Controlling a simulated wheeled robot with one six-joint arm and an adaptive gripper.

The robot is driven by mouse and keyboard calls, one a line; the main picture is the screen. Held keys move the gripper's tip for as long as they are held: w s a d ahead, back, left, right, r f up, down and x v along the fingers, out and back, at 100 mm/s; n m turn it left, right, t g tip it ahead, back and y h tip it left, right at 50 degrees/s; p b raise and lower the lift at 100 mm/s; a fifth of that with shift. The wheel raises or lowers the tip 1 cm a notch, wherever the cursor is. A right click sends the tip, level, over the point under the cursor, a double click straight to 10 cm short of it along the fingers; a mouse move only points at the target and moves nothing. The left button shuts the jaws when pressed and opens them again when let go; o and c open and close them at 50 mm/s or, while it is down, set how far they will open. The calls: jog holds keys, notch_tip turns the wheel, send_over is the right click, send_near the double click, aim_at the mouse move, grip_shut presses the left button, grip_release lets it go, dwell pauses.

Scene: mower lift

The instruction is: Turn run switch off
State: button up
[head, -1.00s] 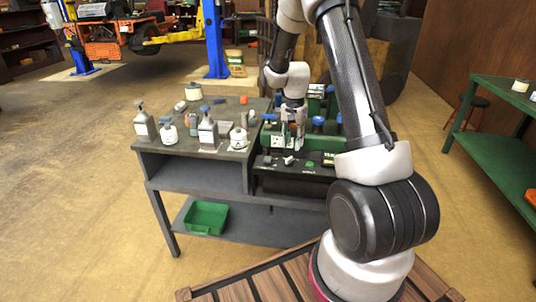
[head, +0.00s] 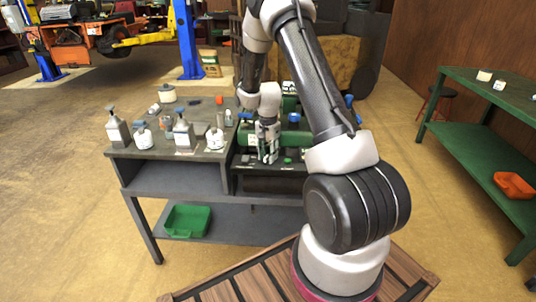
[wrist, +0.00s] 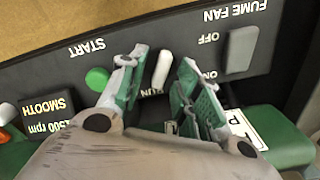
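The run switch (wrist: 161,70) is a white lever on the dark control panel (wrist: 60,67), beside a partly hidden "RUN" label. It stands tilted in the wrist view, where the panel lettering appears upside down. My gripper (wrist: 163,60) is open, with one green-and-grey finger on each side of the lever. A gap shows on both sides, so the fingers do not appear to grip it. In the head view my gripper (head: 267,155) is low over the front of the panel, and hides the switch there.
A green START button (wrist: 97,79) sits left of the switch, close to one finger. A grey FUME FAN switch (wrist: 241,50) is to the right. A "SMOOTH" display (wrist: 47,105) is at far left. Bottles (head: 183,135) stand on the bench left of my arm.

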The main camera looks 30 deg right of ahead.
grip_shut()
jog(key=shift+n, duration=0.4)
jog(key=n, duration=0.5)
jog(key=shift+w+a, duration=0.1)
jog(key=shift+w, duration=0.05)
jog(key=n, duration=0.6)
jog(key=shift+a, duration=0.15)
dwell(0.5)
grip_release()
jog(key=shift+r, duration=0.1)
